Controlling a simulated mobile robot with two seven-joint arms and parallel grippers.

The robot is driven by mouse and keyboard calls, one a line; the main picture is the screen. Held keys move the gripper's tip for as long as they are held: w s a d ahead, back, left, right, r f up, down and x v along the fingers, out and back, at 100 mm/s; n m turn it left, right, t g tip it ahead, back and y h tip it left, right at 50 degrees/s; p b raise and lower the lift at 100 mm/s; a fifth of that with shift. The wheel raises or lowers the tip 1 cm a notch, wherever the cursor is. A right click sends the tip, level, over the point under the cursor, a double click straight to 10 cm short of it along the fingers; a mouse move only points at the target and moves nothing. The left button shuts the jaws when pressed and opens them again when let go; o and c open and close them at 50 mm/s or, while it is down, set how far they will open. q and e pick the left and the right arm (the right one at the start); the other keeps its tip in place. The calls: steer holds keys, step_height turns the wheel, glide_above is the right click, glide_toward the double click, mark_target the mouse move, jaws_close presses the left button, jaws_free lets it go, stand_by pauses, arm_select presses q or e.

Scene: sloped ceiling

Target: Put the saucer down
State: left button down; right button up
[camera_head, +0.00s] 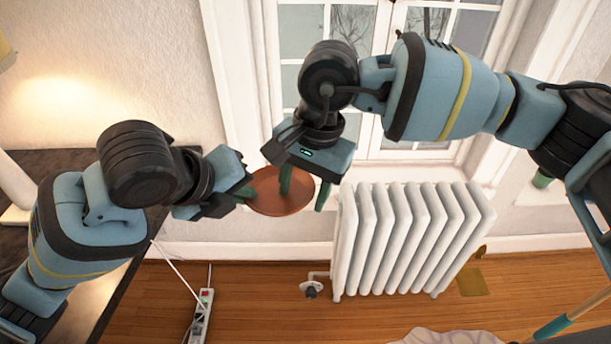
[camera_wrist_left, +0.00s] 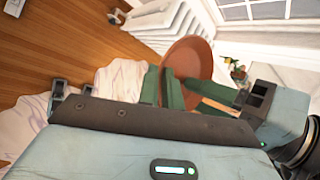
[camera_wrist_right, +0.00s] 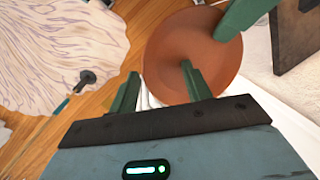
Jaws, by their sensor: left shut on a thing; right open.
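The saucer (camera_head: 278,204) is a round, shallow, reddish-brown dish, held in the air left of the radiator. My left gripper (camera_head: 243,191) is shut on its left rim in the head view. The saucer also shows beyond the fingers in the left wrist view (camera_wrist_left: 192,50). My right gripper (camera_head: 304,188) is open at the saucer's right side, one finger in front of the dish and the other just outside the rim. The right wrist view shows the saucer's face (camera_wrist_right: 172,52) close to these fingers; I cannot tell whether they touch it.
A dark table top (camera_head: 62,160) lies at the left, partly hidden by my left arm. A white radiator (camera_head: 400,235) stands below the window. A power strip (camera_head: 201,315) with a cable lies on the wooden floor. Pale cloth (camera_head: 445,337) shows at the bottom edge.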

steer(key=shift+c, duration=0.3)
jaws_close()
arm_select(q)
steer(key=shift+d, duration=0.1)
steer(key=shift+s+r, duration=0.1)
arm_select(e)
steer(key=shift+a, duration=0.15)
arm_select(q)
steer(key=c, duration=1.5)
jaws_free()
